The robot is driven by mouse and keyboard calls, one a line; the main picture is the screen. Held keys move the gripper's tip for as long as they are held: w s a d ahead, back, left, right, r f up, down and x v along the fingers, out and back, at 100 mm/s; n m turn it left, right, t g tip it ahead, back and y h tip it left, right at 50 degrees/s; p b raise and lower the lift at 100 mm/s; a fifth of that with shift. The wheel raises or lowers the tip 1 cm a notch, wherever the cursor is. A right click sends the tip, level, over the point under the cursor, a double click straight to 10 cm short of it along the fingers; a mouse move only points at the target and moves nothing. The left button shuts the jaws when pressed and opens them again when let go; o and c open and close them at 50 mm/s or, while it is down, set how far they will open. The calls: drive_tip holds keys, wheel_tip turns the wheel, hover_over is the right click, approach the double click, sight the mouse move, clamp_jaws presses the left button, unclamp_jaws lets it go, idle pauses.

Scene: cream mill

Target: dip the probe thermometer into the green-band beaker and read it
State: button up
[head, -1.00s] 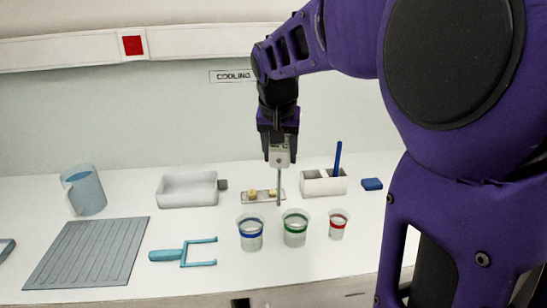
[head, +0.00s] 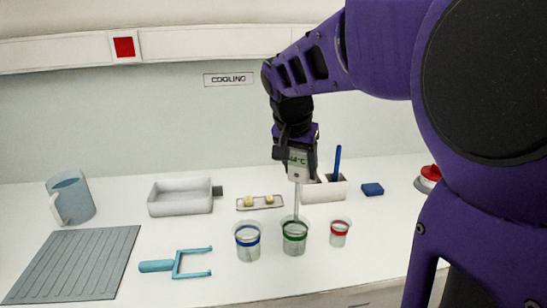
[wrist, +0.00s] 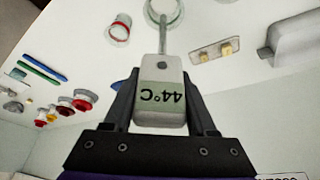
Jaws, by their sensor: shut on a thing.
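The probe thermometer (head: 299,173) is held upright in my gripper (head: 296,152), its metal probe pointing down. The probe's lower end reaches into the mouth of the green-band beaker (head: 294,238); how deep the tip sits is hard to tell. In the wrist view my gripper (wrist: 161,105) is shut on the thermometer's white body (wrist: 162,75). Its display shows 44°C, upside down there. The blue-band beaker (head: 247,242) stands to the left and the smaller red-band beaker (head: 340,232) to the right.
Behind are a small tray with yellowish pieces (head: 260,202), a grey bin (head: 181,197) and a white holder with a blue stick (head: 337,162). A blue block (head: 372,189) lies right. A teal forked tool (head: 178,264), ribbed mat (head: 75,262) and jug (head: 71,198) are left.

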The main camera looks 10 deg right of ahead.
sight(301, 154)
drive_tip(key=shift+f+b, duration=3.05)
drive_tip(key=shift+f, duration=1.05)
drive_tip(key=shift+r+p, duration=4.1)
drive_tip(key=shift+r, duration=1.65)
